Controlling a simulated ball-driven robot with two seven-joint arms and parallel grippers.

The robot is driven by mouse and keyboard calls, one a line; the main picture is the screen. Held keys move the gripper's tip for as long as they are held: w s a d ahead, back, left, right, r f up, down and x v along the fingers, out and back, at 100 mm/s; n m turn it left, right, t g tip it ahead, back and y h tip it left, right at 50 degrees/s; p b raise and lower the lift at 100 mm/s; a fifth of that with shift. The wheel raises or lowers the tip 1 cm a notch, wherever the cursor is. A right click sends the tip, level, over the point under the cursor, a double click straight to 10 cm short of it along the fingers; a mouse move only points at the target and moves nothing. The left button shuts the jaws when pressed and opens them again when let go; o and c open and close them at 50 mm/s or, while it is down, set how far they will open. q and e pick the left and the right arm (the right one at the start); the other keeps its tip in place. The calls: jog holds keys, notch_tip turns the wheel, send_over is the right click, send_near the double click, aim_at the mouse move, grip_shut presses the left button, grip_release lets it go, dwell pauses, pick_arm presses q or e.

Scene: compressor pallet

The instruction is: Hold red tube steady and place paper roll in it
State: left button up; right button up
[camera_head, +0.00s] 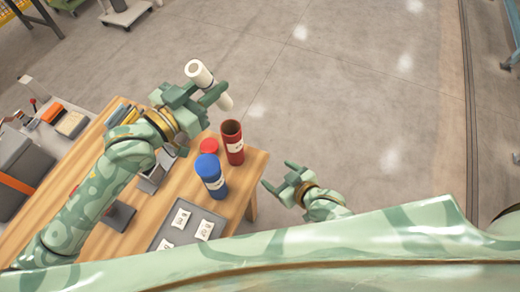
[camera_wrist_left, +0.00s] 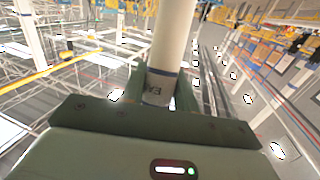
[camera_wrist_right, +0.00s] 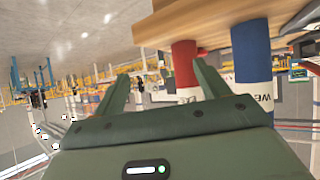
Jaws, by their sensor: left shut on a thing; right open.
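The white paper roll (camera_head: 198,72) is held in my left gripper (camera_head: 204,97), tilted, beyond the table's far edge. It also shows between the fingers in the left wrist view (camera_wrist_left: 174,45). The red tube (camera_head: 232,143) stands upright and open-topped near the table's right edge, below and to the right of the roll, apart from it. My right gripper (camera_head: 278,180) is open and empty, off the table's right side. In the right wrist view the red tube (camera_wrist_right: 185,65) is beyond the fingers, partly behind the right one.
A blue tube with a blue cap (camera_head: 211,175) stands next to the red tube. A red cap (camera_head: 209,146) is just behind it. A grey tray with labelled cards (camera_head: 170,226) lies on the wooden table (camera_head: 234,202). The floor to the right is clear.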

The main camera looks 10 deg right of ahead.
aim_at(237, 137)
jog(key=w+a+r+t+y, duration=0.1)
jog(key=a+r, duration=0.2)
jog(key=r, duration=0.3)
jog(key=w+a+r+t+y, duration=0.1)
jog(key=a+r+y, duration=0.15)
jog(key=r, duration=0.45)
jog(key=shift+n+h, duration=0.3)
jog(key=shift+h, duration=0.05)
jog(key=x, duration=1.2)
jog(key=shift+d+f, duration=0.1)
jog(key=shift+f, duration=0.1)
jog(key=c, duration=1)
